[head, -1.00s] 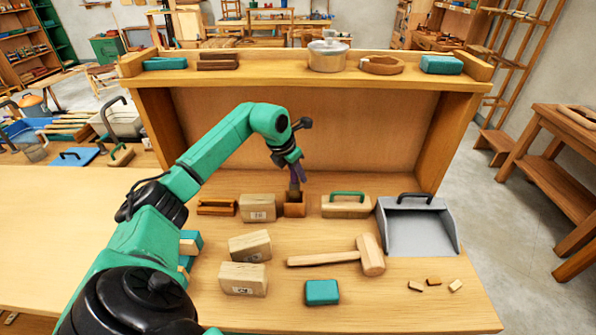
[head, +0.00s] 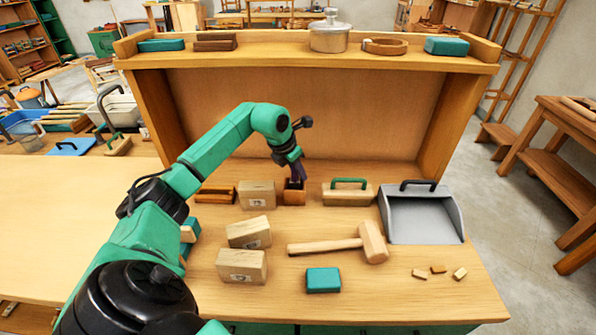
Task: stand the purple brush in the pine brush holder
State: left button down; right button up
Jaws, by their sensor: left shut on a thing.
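The pine brush holder (head: 294,197), a small square wooden box, stands on the bench near the back panel. My left gripper (head: 295,167) is above it, pointing down, and shut on the purple brush (head: 299,173). The brush is upright, and its lower end is at or inside the holder's mouth. Whether it touches the bottom is hidden. My right gripper is not in view.
A pale wood block (head: 257,195) stands close left of the holder, and a green-handled brush (head: 347,193) lies to its right. A grey dustpan (head: 420,217), a mallet (head: 345,243) and a teal block (head: 323,280) lie nearby. A shelf (head: 280,62) spans the back.

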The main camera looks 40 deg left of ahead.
pick_arm(q)
jog(key=shift+f+b, duration=0.3)
jog(key=shift+c, duration=1.6)
grip_release()
notch_tip(320, 180, up, 7)
jog(key=p, duration=0.5)
jog(key=shift+p, duration=0.3)
